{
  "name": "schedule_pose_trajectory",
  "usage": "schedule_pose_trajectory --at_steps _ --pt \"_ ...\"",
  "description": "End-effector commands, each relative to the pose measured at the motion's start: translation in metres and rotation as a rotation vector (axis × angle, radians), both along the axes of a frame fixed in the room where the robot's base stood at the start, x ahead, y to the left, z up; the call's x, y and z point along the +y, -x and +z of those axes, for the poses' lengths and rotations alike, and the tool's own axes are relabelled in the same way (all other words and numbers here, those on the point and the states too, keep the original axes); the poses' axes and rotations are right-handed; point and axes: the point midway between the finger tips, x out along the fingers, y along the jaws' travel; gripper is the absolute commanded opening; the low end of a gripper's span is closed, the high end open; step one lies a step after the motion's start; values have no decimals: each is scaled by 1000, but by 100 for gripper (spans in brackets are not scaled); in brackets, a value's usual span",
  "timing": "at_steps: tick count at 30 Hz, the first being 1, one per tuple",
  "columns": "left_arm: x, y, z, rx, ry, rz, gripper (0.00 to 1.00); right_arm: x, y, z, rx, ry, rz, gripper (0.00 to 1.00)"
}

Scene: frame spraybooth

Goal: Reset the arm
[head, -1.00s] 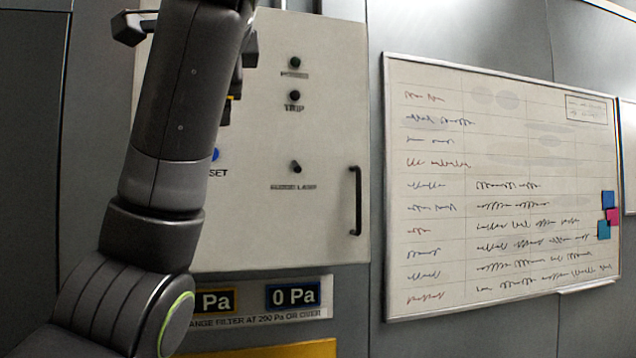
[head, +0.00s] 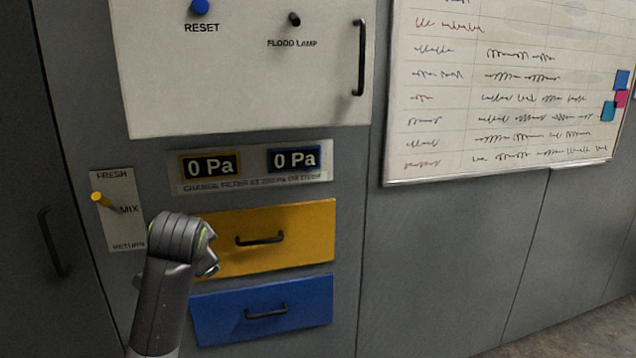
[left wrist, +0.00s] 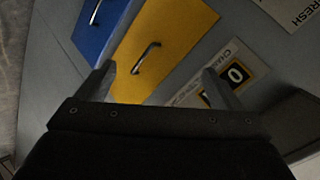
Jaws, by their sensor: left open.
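My left arm (head: 172,280) stands in front of the grey wall at the lower left of the head view, its top bent beside the yellow drawer (head: 315,225). My right gripper is in neither view.
A blue drawer (head: 310,308) lies below the yellow one. Above are two 0 Pa displays (head: 210,165) and a white panel (head: 260,80) with a blue RESET button (head: 200,7). A yellow lever (head: 100,199) is at left. A whiteboard (head: 500,90) hangs at right.

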Motion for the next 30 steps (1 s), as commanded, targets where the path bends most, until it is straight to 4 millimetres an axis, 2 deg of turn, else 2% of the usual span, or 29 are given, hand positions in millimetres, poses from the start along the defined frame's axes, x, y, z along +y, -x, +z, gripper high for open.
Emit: schedule_pose_trajectory --at_steps 1,6,11,15,18,24,30 --pt "6 11 -30 27 28 19 87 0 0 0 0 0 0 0" --pt "23 53 -109 89 122 89 87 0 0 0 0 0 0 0" --pt "36 103 -174 149 207 164 87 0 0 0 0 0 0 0" --pt "46 155 -222 197 278 238 87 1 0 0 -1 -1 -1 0" --pt "52 195 -250 233 327 296 87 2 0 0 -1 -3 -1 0" --pt "61 279 -292 299 415 418 87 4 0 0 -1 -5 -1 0" --pt "64 354 -312 349 485 534 87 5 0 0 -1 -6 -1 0"
